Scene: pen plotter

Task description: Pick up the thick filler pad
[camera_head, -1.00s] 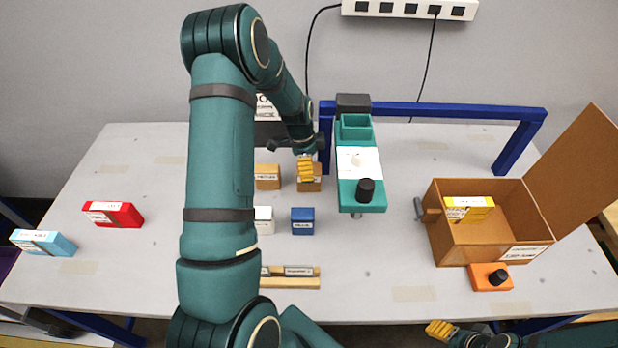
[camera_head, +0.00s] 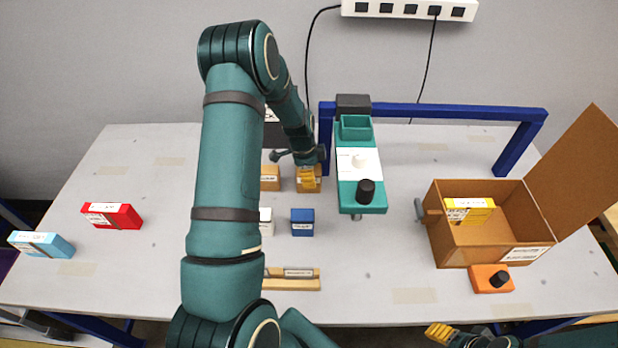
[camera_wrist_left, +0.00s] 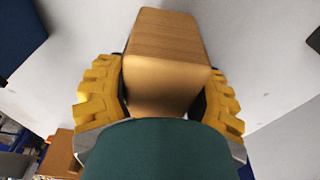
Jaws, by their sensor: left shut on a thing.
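My left gripper (camera_head: 308,177) is over a tan block (camera_head: 314,187) at the back middle of the table, left of the teal plotter. In the left wrist view the yellow fingers of this gripper (camera_wrist_left: 158,84) are on both sides of the tan block (camera_wrist_left: 165,45) and shut on it. The block looks like the thick filler pad, but its label is too small to read. I cannot tell whether it still touches the table. A similar tan block (camera_head: 270,178) stands just to the left. My right gripper (camera_head: 438,333) is at the bottom edge, away from the blocks.
The teal plotter arm (camera_head: 360,180) with a black knob is close on the right. A blue box (camera_head: 302,222) and a partly hidden white box (camera_head: 266,222) stand nearer. An open carton (camera_head: 480,245) holding a yellow box (camera_head: 472,205) is at right. Red and light-blue boxes lie left.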

